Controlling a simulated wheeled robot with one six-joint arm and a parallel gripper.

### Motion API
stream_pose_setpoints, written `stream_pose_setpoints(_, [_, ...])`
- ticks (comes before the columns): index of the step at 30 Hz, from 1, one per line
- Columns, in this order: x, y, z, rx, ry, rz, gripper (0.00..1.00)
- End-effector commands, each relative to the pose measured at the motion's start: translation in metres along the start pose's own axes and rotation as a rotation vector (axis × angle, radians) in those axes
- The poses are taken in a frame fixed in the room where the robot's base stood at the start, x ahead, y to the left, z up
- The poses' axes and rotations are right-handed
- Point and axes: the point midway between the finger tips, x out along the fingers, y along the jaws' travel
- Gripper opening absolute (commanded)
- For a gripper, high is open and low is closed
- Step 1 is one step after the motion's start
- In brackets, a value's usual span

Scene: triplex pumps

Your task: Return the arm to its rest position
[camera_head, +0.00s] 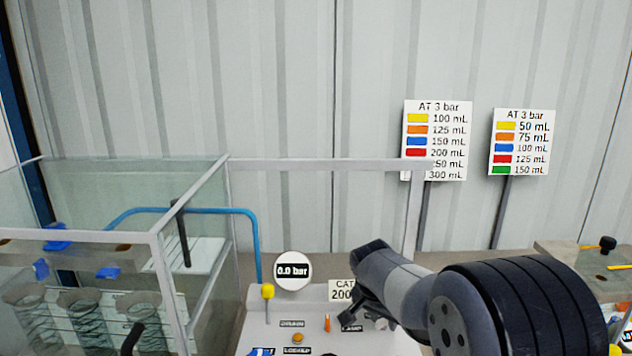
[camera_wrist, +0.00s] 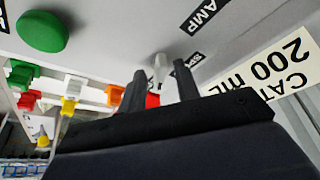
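My arm reaches in from the lower right of the head view. My gripper (camera_head: 346,308) points down over the pale control panel (camera_head: 257,335), just in front of the "CAT 200" label (camera_head: 341,290). In the wrist view the two dark fingers of my gripper (camera_wrist: 162,88) stand apart, with a gap between them. A small grey-white lever (camera_wrist: 160,68) shows near the fingertips, and a red part (camera_wrist: 152,100) shows between the fingers. I see no object held. Whether a finger touches the lever I cannot tell.
A glass-walled, metal-framed enclosure (camera_head: 155,238) with springs inside stands at left. A round gauge (camera_head: 292,271) reads 0.0 bar. A yellow-topped post (camera_head: 267,291) and an orange lever (camera_head: 327,323) rise from the panel. Two colour-chart signs (camera_head: 437,140) (camera_head: 522,142) stand behind.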

Motion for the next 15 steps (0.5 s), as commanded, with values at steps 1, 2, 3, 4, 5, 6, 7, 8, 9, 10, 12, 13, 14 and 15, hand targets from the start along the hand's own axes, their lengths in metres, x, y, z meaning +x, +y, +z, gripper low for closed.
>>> stream_pose_setpoints(1, [-0.0022, 0.001, -0.0009, -0.027, -0.002, -0.012, 0.31])
stream_pose_setpoints(2, [-0.0022, 0.0009, -0.001, -0.047, -0.002, -0.02, 0.31])
stream_pose_setpoints(3, [-0.0022, 0.0013, -0.0007, -0.073, -0.002, -0.03, 0.31])
stream_pose_setpoints(4, [-0.0022, 0.0013, -0.0008, -0.093, -0.001, -0.038, 0.31])
stream_pose_setpoints(5, [-0.0021, 0.0013, -0.0007, -0.111, -0.002, -0.045, 0.31])
stream_pose_setpoints(6, [-0.0022, 0.0013, -0.0008, -0.134, -0.002, -0.056, 0.31])
stream_pose_setpoints(7, [-0.0022, 0.0015, -0.001, -0.152, -0.001, -0.063, 0.31])
stream_pose_setpoints(8, [-0.0021, 0.002, -0.001, -0.17, -0.002, -0.07, 0.31])
stream_pose_setpoints(9, [-0.0019, 0.002, -0.0009, -0.192, -0.002, -0.08, 0.31])
stream_pose_setpoints(10, [-0.0018, 0.0021, -0.0009, -0.209, -0.003, -0.087, 0.31])
stream_pose_setpoints(12, [-0.002, 0.0021, -0.0012, -0.249, -0.001, -0.104, 0.31])
stream_pose_setpoints(13, [-0.0021, 0.0021, -0.0011, -0.266, -0.001, -0.111, 0.31])
stream_pose_setpoints(14, [-0.0017, 0.0023, -0.0009, -0.281, -0.002, -0.117, 0.31])
stream_pose_setpoints(15, [-0.0015, 0.0025, -0.0009, -0.303, -0.002, -0.125, 0.31])
